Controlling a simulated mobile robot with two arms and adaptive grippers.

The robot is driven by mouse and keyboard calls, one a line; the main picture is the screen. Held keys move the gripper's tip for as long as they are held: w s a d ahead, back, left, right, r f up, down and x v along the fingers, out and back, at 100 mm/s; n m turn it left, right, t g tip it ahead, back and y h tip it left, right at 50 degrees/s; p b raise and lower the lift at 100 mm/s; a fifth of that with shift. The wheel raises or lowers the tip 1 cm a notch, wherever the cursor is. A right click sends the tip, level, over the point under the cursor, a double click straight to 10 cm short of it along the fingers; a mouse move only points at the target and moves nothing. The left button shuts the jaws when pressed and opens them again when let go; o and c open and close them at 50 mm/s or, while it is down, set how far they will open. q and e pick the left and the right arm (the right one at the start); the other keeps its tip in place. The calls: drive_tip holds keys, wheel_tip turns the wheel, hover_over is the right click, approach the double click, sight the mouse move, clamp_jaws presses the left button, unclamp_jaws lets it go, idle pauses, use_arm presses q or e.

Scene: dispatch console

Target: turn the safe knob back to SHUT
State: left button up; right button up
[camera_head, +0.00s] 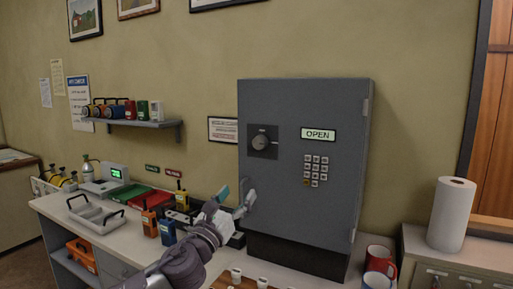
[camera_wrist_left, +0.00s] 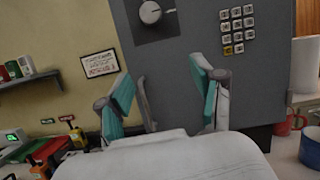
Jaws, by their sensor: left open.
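The safe (camera_head: 290,200) is a grey box with a closed-looking front, standing at the back of the counter. Its round knob (camera_head: 261,142) sits on a dark plate at the upper left of the door, and it also shows at the top of the left wrist view (camera_wrist_left: 150,12). A small display (camera_head: 318,134) on the door reads OPEN. My left gripper (camera_head: 234,194) is open and empty, below the knob near the door's lower left edge and handle. Its teal finger pads stand apart in the left wrist view (camera_wrist_left: 160,95). My right gripper is out of view.
A keypad (camera_head: 316,171) is on the door's right half. Radios (camera_head: 150,220), trays (camera_head: 97,216) and a device with a green screen (camera_head: 112,176) crowd the counter at left. A shelf (camera_head: 135,123) hangs at left.

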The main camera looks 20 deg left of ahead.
sight(258, 145)
use_arm(q)
drive_tip(key=w+r+m+p, duration=0.1)
drive_tip(key=w+r, duration=0.2)
drive_tip(key=w, duration=0.1)
drive_tip(key=w+r+m+p, duration=0.1)
drive_tip(key=w+r, duration=0.2)
drive_tip(key=w, duration=0.1)
drive_tip(key=w+d+r+m+h+p, duration=0.1)
drive_tip(key=w+r, duration=0.2)
drive_tip(key=w, duration=0.1)
drive_tip(key=shift+w+r+m+t, duration=0.2)
drive_tip(key=shift+w+m+t, duration=0.1)
drive_tip(key=shift+w, duration=0.1)
drive_tip(key=c, duration=1.1)
drive_tip(key=shift+c, duration=0.2)
